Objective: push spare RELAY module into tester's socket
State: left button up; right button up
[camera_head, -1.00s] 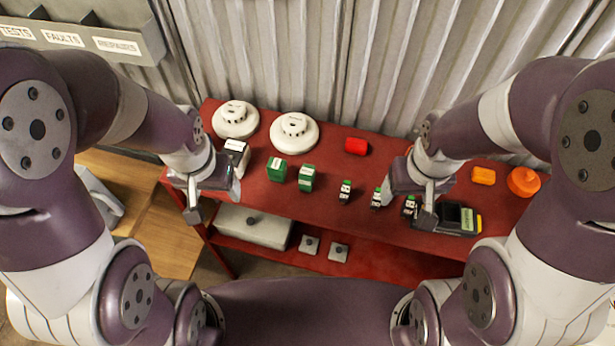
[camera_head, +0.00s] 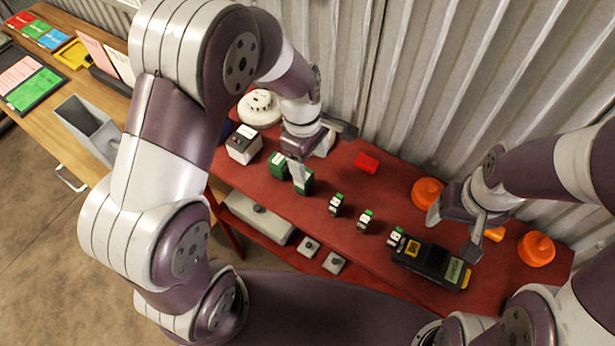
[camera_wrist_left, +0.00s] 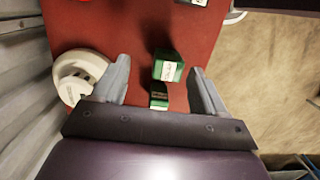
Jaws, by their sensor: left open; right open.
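Two green blocks with pale labels, the left one (camera_head: 278,165) and the right one (camera_head: 305,184), stand on the red bench; their labels are too small to read. They also show in the left wrist view, as a nearer-to-centre block (camera_wrist_left: 168,66) and a lower one (camera_wrist_left: 158,97). My left gripper (camera_head: 318,153) is open above them, and one finger partly hides them. The black and yellow tester (camera_head: 432,262) lies at the front right; I cannot make out its socket. My right gripper (camera_head: 455,231) is open and empty behind the tester.
Several small black-white-green modules (camera_head: 364,220) stand in a row left of the tester. A red block (camera_head: 366,162), orange domes (camera_head: 537,249), a white detector (camera_head: 259,108) and a white box (camera_head: 243,144) surround. A corrugated wall (camera_head: 430,90) stands behind the bench.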

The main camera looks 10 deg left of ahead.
pick_arm(q)
jog(key=f, duration=0.1)
jog(key=s+a+f, duration=0.1)
jog(key=f, duration=0.1)
jog(key=f+p, duration=0.1)
jog(key=f, duration=0.1)
jog(key=shift+s+a, duration=0.15)
jog(key=shift+a, duration=0.1)
jog(key=shift+d+f, duration=0.1)
jog(key=shift+f, duration=0.05)
jog(key=shift+w+d, duration=0.15)
jog(key=shift+w, duration=0.05)
jog(key=shift+d, duration=0.1)
jog(key=shift+c, duration=0.9)
jog(key=shift+s+a, duration=0.1)
jog(key=shift+a, duration=0.1)
jog(key=c, duration=0.9)
